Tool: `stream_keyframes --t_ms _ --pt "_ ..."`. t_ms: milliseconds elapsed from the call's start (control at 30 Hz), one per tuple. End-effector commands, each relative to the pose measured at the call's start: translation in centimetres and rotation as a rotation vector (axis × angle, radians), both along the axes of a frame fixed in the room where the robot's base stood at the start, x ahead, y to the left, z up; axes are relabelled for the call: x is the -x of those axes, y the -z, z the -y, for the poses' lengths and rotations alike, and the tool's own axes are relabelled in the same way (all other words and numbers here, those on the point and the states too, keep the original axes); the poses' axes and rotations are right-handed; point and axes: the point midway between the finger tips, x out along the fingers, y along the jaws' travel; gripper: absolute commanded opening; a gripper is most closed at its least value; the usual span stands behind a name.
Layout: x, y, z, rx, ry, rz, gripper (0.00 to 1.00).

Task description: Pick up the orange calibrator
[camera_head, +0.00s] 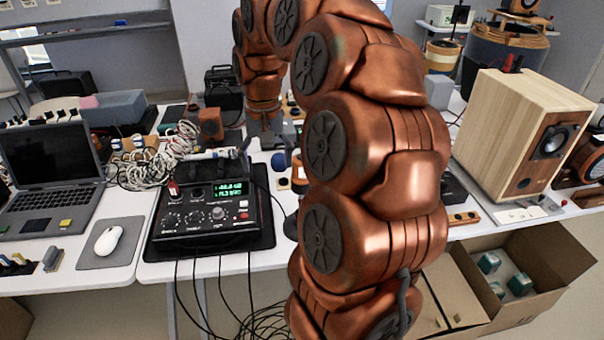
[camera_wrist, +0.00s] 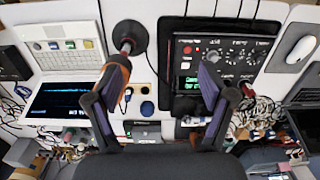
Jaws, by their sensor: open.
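The orange calibrator (camera_wrist: 119,70) shows in the wrist view as an orange cylinder with a pale ring, above a round black base (camera_wrist: 138,31). Its near end is at my gripper's left finger, which partly hides it; I cannot tell whether they touch. My gripper (camera_wrist: 160,87) is open, its dark fingers with purple pads wide apart, and nothing is held between them. In the head view an orange and white cylinder (camera_head: 299,176), likely the calibrator, is mostly hidden behind my arm. My gripper cannot be made out there.
A black control box (camera_head: 205,215) with knobs and a green display stands left of my arm; it also shows in the wrist view (camera_wrist: 215,58). A laptop (camera_head: 52,170), tangled cables (camera_head: 165,158) and a wooden speaker (camera_head: 500,130) crowd the table. An open carton (camera_head: 535,270) is lower right.

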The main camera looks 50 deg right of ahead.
Motion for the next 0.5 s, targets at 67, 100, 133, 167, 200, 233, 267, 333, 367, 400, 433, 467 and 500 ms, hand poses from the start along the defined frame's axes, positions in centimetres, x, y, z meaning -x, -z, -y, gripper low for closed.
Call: stream_keyframes --t_ms 67,100,133,167,200,233,267,333,367,400,433,467,500 --pt "-0.8 0.2 3.6 0.003 0.089 0.006 0.81" --pt "-1.0 0.2 5.1 0.007 0.126 0.008 0.81" --pt "-1.1 0.2 6.2 0.010 0.154 0.011 0.81" --pt "-1.1 0.3 7.2 0.012 0.180 0.009 0.81" --pt "-1.1 0.4 8.3 0.012 0.208 0.007 0.81" --pt "-1.1 0.5 9.1 0.013 0.228 0.008 0.81" --pt "-1.0 0.5 9.8 0.015 0.246 0.009 0.81" --pt "-0.9 0.5 11.1 0.019 0.279 0.011 0.81" --pt "-0.9 0.5 11.4 0.021 0.289 0.011 0.81" --pt "-0.9 0.6 11.7 0.021 0.298 0.010 0.81" --pt "-0.9 0.7 11.9 0.021 0.302 0.010 0.81" --pt "-0.8 0.8 12.0 0.021 0.305 0.010 0.81" --pt "-0.8 0.9 12.1 0.022 0.307 0.008 0.81"
